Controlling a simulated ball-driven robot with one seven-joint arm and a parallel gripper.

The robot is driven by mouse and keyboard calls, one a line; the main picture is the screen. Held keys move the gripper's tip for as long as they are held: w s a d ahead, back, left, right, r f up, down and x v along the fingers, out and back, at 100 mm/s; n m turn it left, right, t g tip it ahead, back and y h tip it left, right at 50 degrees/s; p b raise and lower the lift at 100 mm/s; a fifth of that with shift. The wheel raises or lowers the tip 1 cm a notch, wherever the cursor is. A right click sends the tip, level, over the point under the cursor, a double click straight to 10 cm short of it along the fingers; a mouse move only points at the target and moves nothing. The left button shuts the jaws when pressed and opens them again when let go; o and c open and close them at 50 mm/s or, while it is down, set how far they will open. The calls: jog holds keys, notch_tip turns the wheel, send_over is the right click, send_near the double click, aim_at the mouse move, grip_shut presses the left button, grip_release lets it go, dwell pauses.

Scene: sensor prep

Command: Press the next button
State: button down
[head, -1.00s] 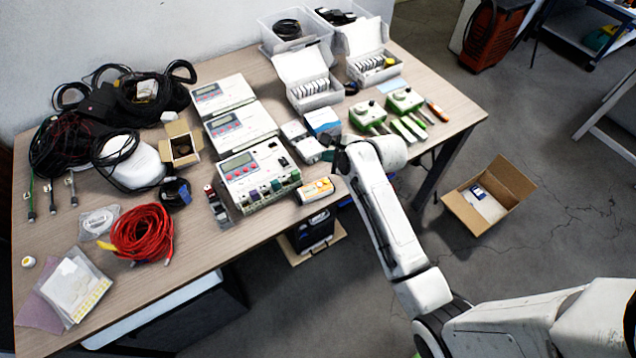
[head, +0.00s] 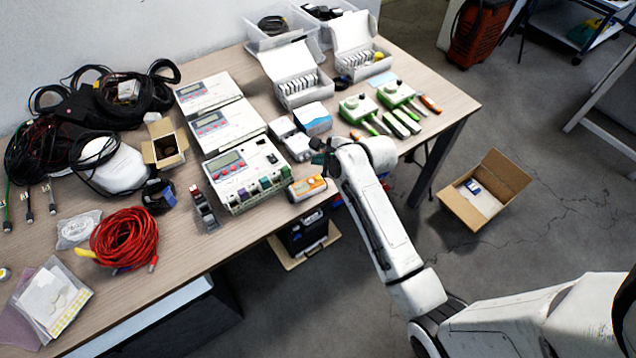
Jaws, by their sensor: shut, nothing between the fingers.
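Three white control boxes with grey displays and small red and blue buttons stand in a row on the table: a near one (head: 262,158), a middle one (head: 240,117) and a far one (head: 222,85). The near one has several coloured terminals along its front. The buttons are too small to tell which is the task's button. My gripper (head: 319,152) is dark and small at the end of the white arm. It is over the table's front part, right of the near control box and apart from its buttons. It is shut and holds nothing visible.
An orange and white handheld device (head: 307,187) lies close below my gripper. A small white box (head: 297,147) and a blue-white box (head: 314,118) are close beside it. Green-based instruments (head: 357,108) stand to the right. Red cable (head: 124,238) lies at left. Bare table (head: 190,262) shows in front.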

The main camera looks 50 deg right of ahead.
aim_at(320, 181)
notch_tip(320, 181, down, 3)
jog(key=shift+r+b, duration=0.15)
jog(key=shift+b, duration=0.9)
jog(key=shift+f, duration=0.95)
jog(key=shift+f, duration=0.8)
dwell(1.1)
jog(key=shift+r, duration=0.15)
jog(key=shift+r+p, duration=0.7)
jog(key=shift+p, duration=0.15)
notch_tip(320, 181, up, 5)
jog(key=p, duration=0.5)
dwell(0.8)
